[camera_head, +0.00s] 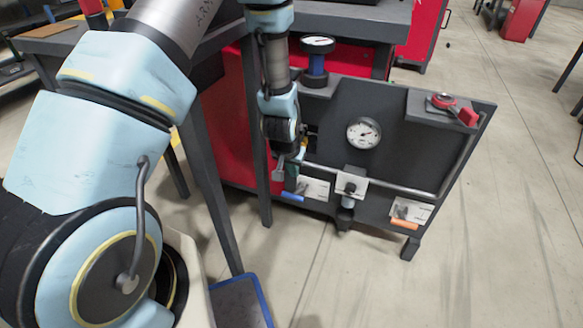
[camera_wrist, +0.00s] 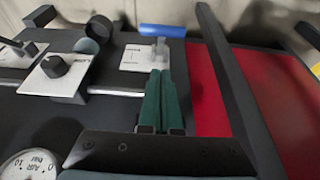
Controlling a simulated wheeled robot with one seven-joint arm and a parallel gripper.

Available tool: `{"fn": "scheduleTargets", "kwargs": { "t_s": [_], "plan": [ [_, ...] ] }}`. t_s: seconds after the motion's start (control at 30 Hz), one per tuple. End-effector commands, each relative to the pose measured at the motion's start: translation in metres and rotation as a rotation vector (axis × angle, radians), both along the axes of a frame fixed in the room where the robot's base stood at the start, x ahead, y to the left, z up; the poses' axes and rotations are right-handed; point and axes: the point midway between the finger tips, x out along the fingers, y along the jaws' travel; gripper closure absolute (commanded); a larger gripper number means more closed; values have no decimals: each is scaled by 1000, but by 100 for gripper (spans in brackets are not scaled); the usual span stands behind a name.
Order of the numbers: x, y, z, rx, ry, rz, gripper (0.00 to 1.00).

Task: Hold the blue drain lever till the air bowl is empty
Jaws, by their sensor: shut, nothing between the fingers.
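The blue drain lever (camera_wrist: 163,31) stands out from a white plate (camera_wrist: 143,57) on the dark panel. It also shows low on the panel in the head view (camera_head: 292,197). My gripper (camera_wrist: 161,74) has its green fingers pressed together with nothing between them. The fingertips point at the lever's stem and look just short of the blue handle; whether they touch it I cannot tell. In the head view my gripper is partly hidden by my own wrist. The small air bowl (camera_head: 346,203) hangs below the black knob (camera_head: 350,188); its contents cannot be made out.
A round gauge (camera_head: 364,133) sits mid-panel. An orange lever (camera_head: 405,224) is at the lower right, and a red-handled valve (camera_head: 466,116) is on the top right ledge. A grey pipe (camera_head: 400,188) crosses the panel. A dark post (camera_wrist: 235,80) stands beside my fingers.

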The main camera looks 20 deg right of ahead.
Motion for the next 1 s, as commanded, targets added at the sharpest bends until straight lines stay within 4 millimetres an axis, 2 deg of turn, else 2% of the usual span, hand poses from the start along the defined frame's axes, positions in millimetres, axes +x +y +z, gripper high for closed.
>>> {"fn": "scheduleTargets", "kwargs": {
  "t_s": [0.03, 0.1, 0.33, 0.5, 1.0],
  "plan": [
    [2, -2, -14, 1, 1, 0, 100],
    [6, -6, -27, 2, 2, 0, 100],
    [0, 1, -57, 1, 1, 0, 100],
    [-3, 3, -65, 1, 1, 0, 100],
    [1, 4, -68, -8, -8, 1, 100]
  ]
}}
